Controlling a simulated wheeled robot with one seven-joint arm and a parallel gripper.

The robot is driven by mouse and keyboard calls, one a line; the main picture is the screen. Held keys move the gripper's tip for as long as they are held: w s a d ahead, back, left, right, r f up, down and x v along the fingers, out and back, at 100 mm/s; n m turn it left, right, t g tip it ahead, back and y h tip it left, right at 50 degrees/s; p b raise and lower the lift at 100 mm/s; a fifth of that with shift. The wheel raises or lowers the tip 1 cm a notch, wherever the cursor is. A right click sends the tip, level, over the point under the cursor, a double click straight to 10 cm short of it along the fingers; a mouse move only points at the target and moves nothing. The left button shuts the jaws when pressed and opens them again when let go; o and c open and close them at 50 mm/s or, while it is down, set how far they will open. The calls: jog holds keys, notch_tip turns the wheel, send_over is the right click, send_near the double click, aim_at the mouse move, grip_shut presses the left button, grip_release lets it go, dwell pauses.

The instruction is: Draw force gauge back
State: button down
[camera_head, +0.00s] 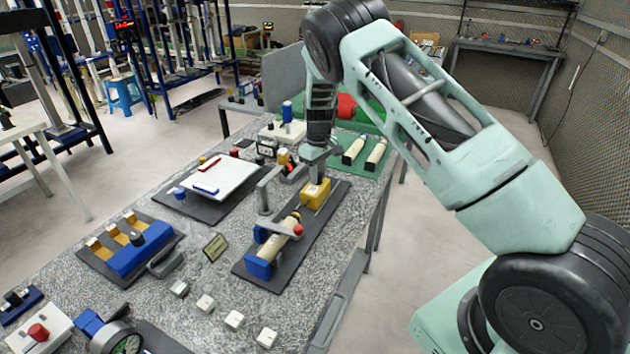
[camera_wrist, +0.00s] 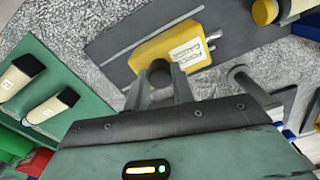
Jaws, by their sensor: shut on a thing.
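The yellow force gauge (camera_head: 316,193) sits on a dark base plate (camera_head: 325,212) on the speckled table. In the wrist view the force gauge (camera_wrist: 180,48) shows a white label and a short metal tip pointing right, along a rail. My gripper (camera_head: 313,170) is above the gauge, pointing down. In the wrist view my gripper's fingers (camera_wrist: 159,85) are either side of a dark round knob (camera_wrist: 160,72) on the gauge and closed on it. A cream cylinder (camera_head: 280,236) with a blue end block (camera_head: 260,266) lies on the same plate, in front of the gauge; a gap separates them.
A grey post with an arm (camera_head: 265,195) stands left of the gauge. A green mat with two cream cylinders (camera_head: 375,155) is behind right. A white board (camera_head: 222,175) lies to the left. Several small white blocks (camera_head: 234,319) line the table's near edge.

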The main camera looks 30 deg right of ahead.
jog(key=shift+w+d+r, duration=0.15)
jog(key=shift+w+d, duration=0.05)
jog(key=c, duration=1.2)
grip_release()
jog(key=shift+d, duration=0.1)
notch_tip(320, 180, up, 17)
jog(key=b, duration=0.4)
jog(key=shift+r, duration=0.15)
